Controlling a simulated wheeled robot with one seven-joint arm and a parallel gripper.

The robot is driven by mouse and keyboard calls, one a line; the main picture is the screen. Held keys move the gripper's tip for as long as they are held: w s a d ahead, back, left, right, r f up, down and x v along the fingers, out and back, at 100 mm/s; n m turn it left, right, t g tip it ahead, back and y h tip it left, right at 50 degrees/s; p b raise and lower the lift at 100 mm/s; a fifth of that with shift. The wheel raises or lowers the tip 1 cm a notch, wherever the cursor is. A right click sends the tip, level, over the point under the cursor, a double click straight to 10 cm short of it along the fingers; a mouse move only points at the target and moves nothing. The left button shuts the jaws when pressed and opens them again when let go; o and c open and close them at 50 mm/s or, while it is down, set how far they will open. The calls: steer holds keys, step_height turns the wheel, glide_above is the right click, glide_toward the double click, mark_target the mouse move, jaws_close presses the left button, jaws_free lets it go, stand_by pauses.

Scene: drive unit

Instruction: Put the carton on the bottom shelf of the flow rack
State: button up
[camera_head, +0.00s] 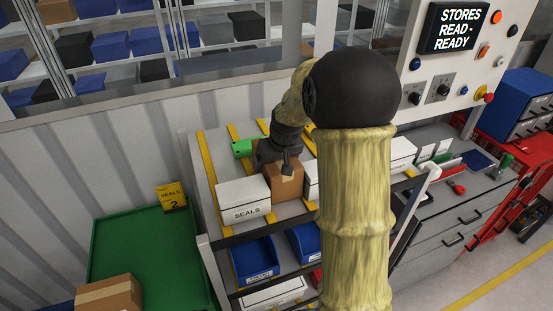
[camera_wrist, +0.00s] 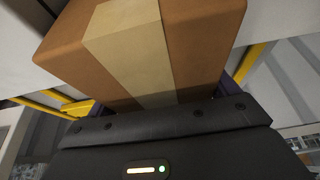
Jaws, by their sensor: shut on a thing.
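A brown carton (camera_head: 286,188) with a tan tape strip is at the upper level of the flow rack (camera_head: 207,165), between white boxes. My gripper (camera_head: 285,163) reaches down onto it from above and is shut on it. In the wrist view the carton (camera_wrist: 205,45) fills the upper middle, right against my gripper (camera_wrist: 165,115); the fingertips are mostly hidden. Whether the carton rests on the rack or hangs just above it is unclear. The rack's lower level holds blue bins (camera_head: 256,262) and a white box (camera_head: 272,293). My arm hides the rack's right part.
A white SEALS box (camera_head: 243,199) sits just left of the carton. A control panel (camera_head: 455,80) stands at the upper right, with a grey drawer cabinet (camera_head: 440,250) below.

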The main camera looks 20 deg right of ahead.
steer(key=shift+f, duration=0.15)
steer(key=o, duration=1.2)
steer(key=shift+f, duration=0.1)
steer(key=shift+c, duration=0.2)
steer(key=b+v, duration=0.3)
steer(key=v, duration=0.9)
steer(key=shift+s, duration=0.1)
